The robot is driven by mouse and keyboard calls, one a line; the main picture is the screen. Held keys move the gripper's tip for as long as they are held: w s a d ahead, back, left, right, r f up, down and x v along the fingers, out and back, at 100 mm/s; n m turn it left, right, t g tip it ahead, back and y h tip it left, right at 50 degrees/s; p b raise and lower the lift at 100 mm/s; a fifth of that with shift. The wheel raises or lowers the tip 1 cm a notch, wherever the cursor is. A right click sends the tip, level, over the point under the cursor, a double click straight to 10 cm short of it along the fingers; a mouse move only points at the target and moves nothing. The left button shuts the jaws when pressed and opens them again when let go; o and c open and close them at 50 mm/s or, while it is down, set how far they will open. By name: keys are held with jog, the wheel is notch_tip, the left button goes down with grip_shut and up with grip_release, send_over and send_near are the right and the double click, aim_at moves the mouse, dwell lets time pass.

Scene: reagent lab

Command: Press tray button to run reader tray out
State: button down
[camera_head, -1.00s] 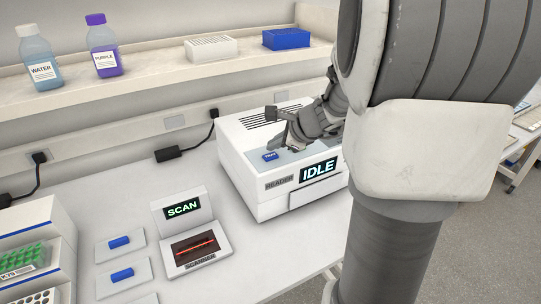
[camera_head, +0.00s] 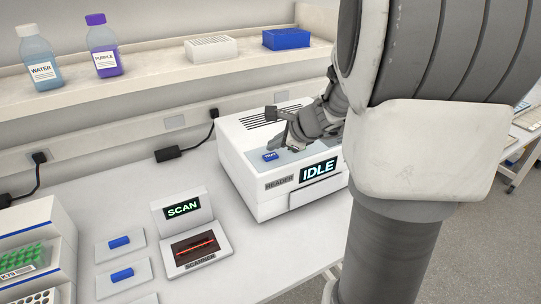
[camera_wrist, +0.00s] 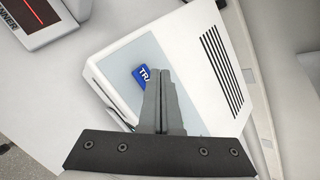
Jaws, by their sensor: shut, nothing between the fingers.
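The white reader (camera_head: 262,190) stands on the bench, and its front display (camera_head: 318,170) reads IDLE. The blue tray button (camera_head: 270,156) sits on the grey-blue panel on top of the reader. In the wrist view the blue tray button (camera_wrist: 142,74) shows just past my fingertips, its label partly hidden by them. My gripper (camera_head: 278,148) is shut and empty, just above the panel beside the button; in the wrist view its closed fingers (camera_wrist: 155,75) overlap the button's edge. I cannot tell whether they touch it. The tray front is closed.
The scanner (camera_head: 196,246) with a SCAN display stands left of the reader. Blue pieces on white pads and a rack (camera_head: 30,262) lie farther left. The shelf (camera_head: 150,85) behind holds bottles and boxes.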

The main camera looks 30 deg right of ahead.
aim_at(274, 157)
jog(key=shift+f+b, duration=0.45)
jog(key=shift+b, duration=0.05)
jog(key=shift+f+b, duration=0.35)
jog(key=shift+b, duration=0.05)
dwell(0.7)
jog(key=shift+r, duration=0.1)
jog(key=shift+r+p, duration=0.65)
jog(key=shift+r, duration=0.15)
notch_tip(274, 157, up, 5)
jog(key=p, duration=0.4)
dwell(0.8)
